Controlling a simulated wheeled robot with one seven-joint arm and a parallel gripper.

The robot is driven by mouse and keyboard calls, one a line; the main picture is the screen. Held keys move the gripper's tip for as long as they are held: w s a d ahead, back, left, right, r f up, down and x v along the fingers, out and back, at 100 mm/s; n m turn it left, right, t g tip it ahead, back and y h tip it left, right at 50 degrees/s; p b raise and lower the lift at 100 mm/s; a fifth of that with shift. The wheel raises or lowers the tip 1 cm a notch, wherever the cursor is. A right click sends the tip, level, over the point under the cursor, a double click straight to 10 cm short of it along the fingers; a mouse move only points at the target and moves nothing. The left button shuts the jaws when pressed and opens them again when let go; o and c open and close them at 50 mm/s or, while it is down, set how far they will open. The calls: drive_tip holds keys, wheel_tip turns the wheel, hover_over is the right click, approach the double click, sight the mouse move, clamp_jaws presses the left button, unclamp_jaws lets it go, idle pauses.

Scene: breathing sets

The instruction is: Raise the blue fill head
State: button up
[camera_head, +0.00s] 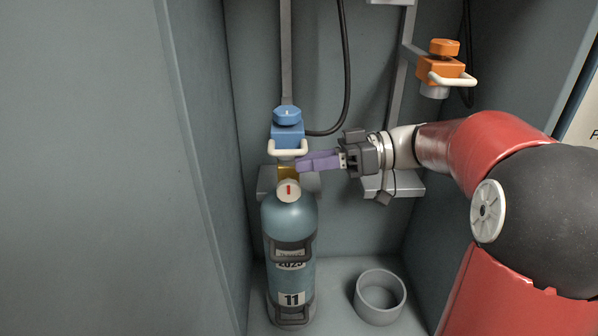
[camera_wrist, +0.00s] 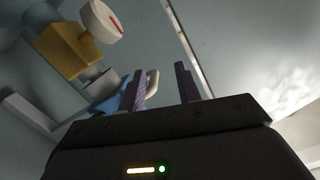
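The blue fill head (camera_head: 287,130) with its cream handle (camera_head: 288,150) hangs on a rail above the teal cylinder (camera_head: 290,220). It sits over the cylinder's brass valve (camera_head: 284,172); whether they touch is hard to tell. My gripper (camera_head: 302,162) reaches in from the right, with its purple fingers just below and beside the handle. In the wrist view my gripper (camera_wrist: 161,78) is open, with a gap between its fingers. Part of the handle (camera_wrist: 152,84) shows in that gap, close to the left finger, which hides some of the blue head (camera_wrist: 106,97).
An orange fill head (camera_head: 441,72) hangs at the upper right. A grey ring holder (camera_head: 380,296) stands empty on the floor, right of the cylinder. Cabinet walls close in both sides, and a black hose (camera_head: 346,70) hangs behind.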

sight(280, 153)
drive_tip(key=shift+n+t+y, duration=0.4)
drive_tip(key=shift+n+y, duration=0.2)
drive_tip(key=shift+y, duration=0.1)
drive_tip(key=a, duration=0.2)
drive_tip(key=w+a, duration=0.2)
drive_tip(key=a, duration=0.1)
drive_tip(key=shift+a+r, duration=0.3)
drive_tip(key=shift+c, duration=0.2)
clamp_jaws()
